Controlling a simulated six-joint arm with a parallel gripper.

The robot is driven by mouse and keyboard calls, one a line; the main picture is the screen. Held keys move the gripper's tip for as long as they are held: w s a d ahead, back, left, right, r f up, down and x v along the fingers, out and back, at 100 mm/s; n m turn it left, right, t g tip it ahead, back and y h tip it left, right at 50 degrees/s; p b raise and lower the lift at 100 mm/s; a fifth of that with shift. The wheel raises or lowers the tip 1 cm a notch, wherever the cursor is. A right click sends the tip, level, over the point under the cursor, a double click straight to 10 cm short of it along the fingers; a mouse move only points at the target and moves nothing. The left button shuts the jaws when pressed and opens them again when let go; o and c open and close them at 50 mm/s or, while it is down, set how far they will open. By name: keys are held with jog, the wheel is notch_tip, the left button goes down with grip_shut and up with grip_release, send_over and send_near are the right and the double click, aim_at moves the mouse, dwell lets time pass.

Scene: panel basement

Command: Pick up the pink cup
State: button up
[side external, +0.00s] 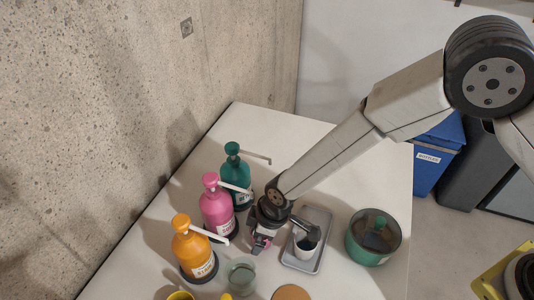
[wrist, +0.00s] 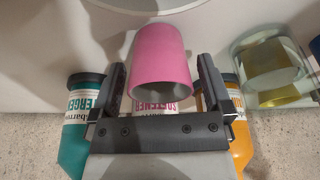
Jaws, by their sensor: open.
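The pink cup (wrist: 160,62) fills the middle of the wrist view, with its dark open mouth towards my gripper. My gripper (wrist: 163,80) is open, one finger on each side of the cup. The gaps between the fingers and the cup are narrow, and I cannot tell whether either finger touches it. In the side external view my gripper (side external: 262,240) is low over the white table, and only a small pink patch of the cup (side external: 261,241) shows there; the gripper hides the rest.
Teal (side external: 235,170), pink (side external: 217,210) and orange (side external: 194,252) pump bottles stand left of my gripper. A glass (side external: 241,274) stands in front of it. A grey tray (side external: 316,222) holding a white cup (side external: 305,247) is close on the right, with a green pot (side external: 372,238) beyond.

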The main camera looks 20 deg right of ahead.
jog(key=shift+w+a+f, duration=0.1)
jog(key=shift+f, duration=0.45)
jog(key=c, duration=1.1)
jog(key=shift+r, duration=0.1)
jog(key=shift+r, duration=1.05)
jog(key=shift+s+d+r, duration=1.35)
jog(key=shift+s+r, duration=0.45)
jog(key=shift+s, duration=0.15)
jog(key=shift+s+d+r, duration=1.3)
jog(key=shift+s+r, duration=0.45)
jog(key=shift+s, duration=0.15)
jog(key=shift+s+d+r, duration=1.35)
jog(key=shift+s+r, duration=0.45)
jog(key=shift+s, duration=0.15)
